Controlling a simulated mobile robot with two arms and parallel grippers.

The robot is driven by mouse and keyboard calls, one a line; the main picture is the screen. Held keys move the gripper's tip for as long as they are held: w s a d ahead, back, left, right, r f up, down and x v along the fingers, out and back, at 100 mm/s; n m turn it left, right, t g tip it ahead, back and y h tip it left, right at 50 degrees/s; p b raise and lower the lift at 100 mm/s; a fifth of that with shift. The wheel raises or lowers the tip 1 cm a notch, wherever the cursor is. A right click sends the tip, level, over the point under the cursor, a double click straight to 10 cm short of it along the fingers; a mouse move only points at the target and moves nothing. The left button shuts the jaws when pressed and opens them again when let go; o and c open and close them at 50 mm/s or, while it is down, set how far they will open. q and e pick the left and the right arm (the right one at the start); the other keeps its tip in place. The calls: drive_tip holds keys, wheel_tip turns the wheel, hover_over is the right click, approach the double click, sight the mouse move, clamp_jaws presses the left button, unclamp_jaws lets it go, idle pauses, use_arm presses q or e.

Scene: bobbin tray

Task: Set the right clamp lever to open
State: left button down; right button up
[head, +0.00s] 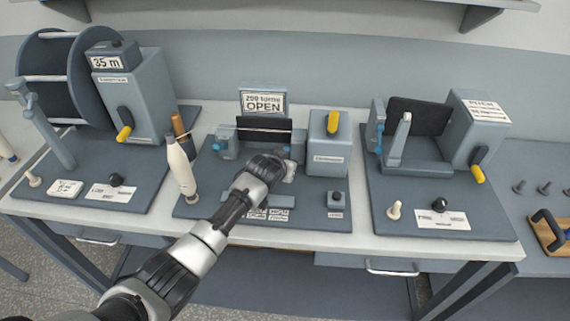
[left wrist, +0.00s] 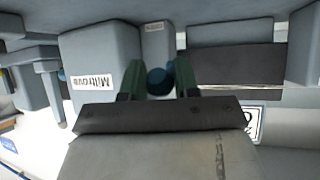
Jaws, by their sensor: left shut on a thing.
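The middle station (head: 183,210) has a dark plate at its back, with a blue-tipped clamp lever on each side. The left clamp lever (head: 217,146) is free. The right clamp lever (left wrist: 157,80) shows as a round blue knob in the left wrist view. My left gripper (head: 287,163) is at this right lever, its two green fingers on either side of the knob and shut on it. In the head view the hand partly hides the lever. A sign (head: 263,103) above the plate reads OPEN. My right gripper is in neither view.
A grey box (head: 328,160) with a yellow handle (head: 333,122) stands just right of the hand. A white bobbin-like cone (head: 181,168) and a brown rod (head: 180,131) stand left. Other stations with yellow cranks flank this one.

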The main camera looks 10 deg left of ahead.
use_arm(q)
drive_tip(key=shift+f+t, duration=0.15)
drive_tip(key=shift+t, duration=0.15)
drive_tip(key=c, duration=0.8)
unclamp_jaws()
drive_tip(key=b+v, duration=0.1)
drive_tip(key=v, duration=1)
drive_tip(key=shift+w+f, duration=0.1)
